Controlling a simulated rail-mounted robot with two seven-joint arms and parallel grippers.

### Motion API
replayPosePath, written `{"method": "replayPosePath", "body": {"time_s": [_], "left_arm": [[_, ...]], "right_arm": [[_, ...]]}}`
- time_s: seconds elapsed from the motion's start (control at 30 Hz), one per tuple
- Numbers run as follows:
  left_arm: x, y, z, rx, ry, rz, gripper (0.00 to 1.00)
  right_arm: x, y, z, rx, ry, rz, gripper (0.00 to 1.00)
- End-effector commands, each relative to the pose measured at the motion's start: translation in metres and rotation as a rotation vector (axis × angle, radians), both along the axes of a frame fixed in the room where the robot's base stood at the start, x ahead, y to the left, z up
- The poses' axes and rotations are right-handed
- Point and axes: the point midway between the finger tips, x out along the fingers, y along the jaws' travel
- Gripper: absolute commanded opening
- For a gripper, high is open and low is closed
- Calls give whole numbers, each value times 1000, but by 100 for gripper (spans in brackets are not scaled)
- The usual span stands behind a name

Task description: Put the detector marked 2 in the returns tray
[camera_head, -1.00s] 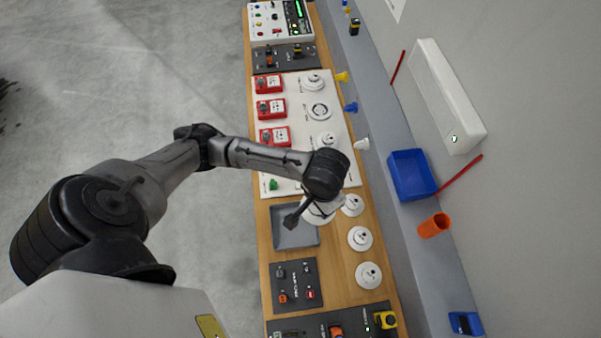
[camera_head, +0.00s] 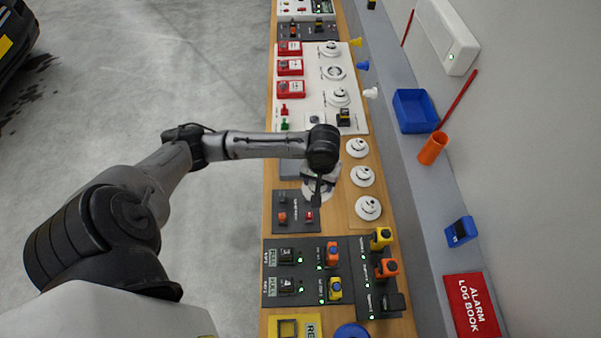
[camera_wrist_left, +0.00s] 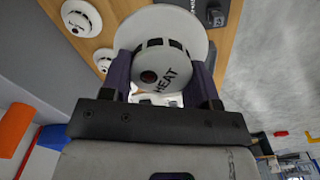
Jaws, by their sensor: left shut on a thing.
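My left gripper (camera_head: 320,188) is shut on a white round detector (camera_head: 314,191), held over the bench just above the small switch panel. In the left wrist view this detector (camera_wrist_left: 163,70) reads HEAT, with a dark slotted rim, a red dot and a wide white disc behind it; both dark fingers (camera_wrist_left: 162,84) flank it. I see no number 2 on it. A grey tray (camera_head: 288,170) lies left of the gripper, partly hidden under my arm. I cannot tell whether it is the returns tray. My right gripper is not in view.
Three white detectors (camera_head: 362,176) stand in a column right of the gripper, their marks too small to read. A white board (camera_head: 310,115) with red call points is above. Dark switch panels (camera_head: 296,212) lie below. A blue bin (camera_head: 414,110) and orange cup (camera_head: 432,148) are right.

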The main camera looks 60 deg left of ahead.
Motion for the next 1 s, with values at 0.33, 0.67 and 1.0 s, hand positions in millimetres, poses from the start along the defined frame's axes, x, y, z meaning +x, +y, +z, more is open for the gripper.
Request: {"method": "replayPosePath", "body": {"time_s": [0.33, 0.67, 1.0], "left_arm": [[19, 113, -78, 1, -1, 495, 30], [29, 158, -96, -1, 0, 648, 30], [65, 216, -136, -2, -1, 653, 30]], "right_arm": [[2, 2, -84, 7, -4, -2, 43], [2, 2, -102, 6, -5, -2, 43], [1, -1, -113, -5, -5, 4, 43]]}}
